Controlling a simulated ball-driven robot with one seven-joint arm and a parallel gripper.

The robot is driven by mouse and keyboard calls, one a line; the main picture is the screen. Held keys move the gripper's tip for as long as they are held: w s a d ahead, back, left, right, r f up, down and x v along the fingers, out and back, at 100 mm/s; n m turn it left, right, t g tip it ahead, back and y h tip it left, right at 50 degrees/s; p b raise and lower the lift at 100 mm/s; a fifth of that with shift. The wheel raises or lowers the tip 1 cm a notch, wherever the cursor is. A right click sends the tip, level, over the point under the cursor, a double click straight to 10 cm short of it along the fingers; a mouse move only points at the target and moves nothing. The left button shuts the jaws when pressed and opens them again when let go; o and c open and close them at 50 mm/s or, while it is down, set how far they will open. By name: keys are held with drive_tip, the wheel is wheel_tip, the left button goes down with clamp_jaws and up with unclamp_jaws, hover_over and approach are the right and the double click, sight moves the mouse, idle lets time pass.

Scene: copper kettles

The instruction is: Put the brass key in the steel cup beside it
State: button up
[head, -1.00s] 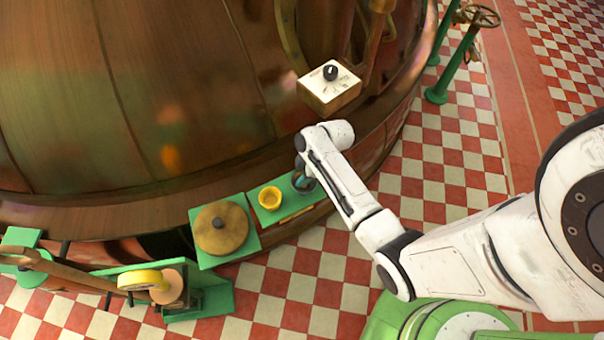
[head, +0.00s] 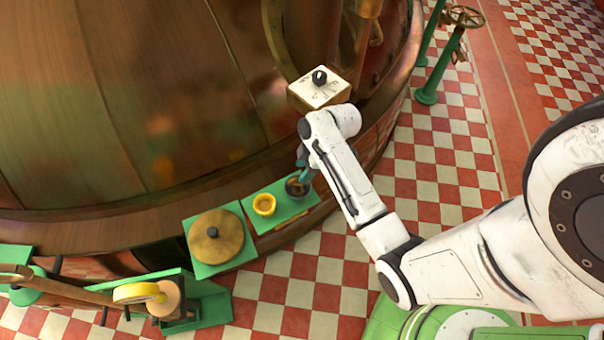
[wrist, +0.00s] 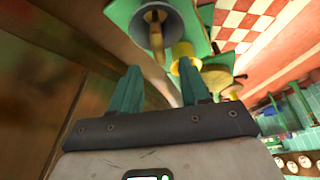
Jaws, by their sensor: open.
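The steel cup (head: 296,188) stands on a green plate at the kettle's edge. In the wrist view the cup (wrist: 176,28) shows at the top, with a brass-brown elongated piece, which looks like the brass key (wrist: 157,42), inside it and leaning at its rim. My gripper (head: 304,176) is just over the cup in the head view and partly covers it. In the wrist view its two teal fingers (wrist: 161,84) are wide apart with nothing between them. The cup lies beyond the fingertips. The key's outline is too small to make out in the head view.
A yellow cup (head: 264,204) stands left of the steel cup on the green plate (head: 281,198). A thin brown stick (head: 292,221) lies along the plate's front edge. A round brass lid (head: 216,246) is further left. A dial box (head: 319,90) is behind my arm.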

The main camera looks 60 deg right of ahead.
drive_tip(key=s+a+r+m+g+h, duration=0.2)
drive_tip(key=s+a+r+m, duration=0.6)
drive_tip(key=s+a, duration=0.4)
drive_tip(key=shift+r+g+h, duration=0.15)
drive_tip(key=shift+g+h, duration=0.15)
drive_tip(key=shift+h, duration=0.1)
drive_tip(key=shift+a, duration=0.1)
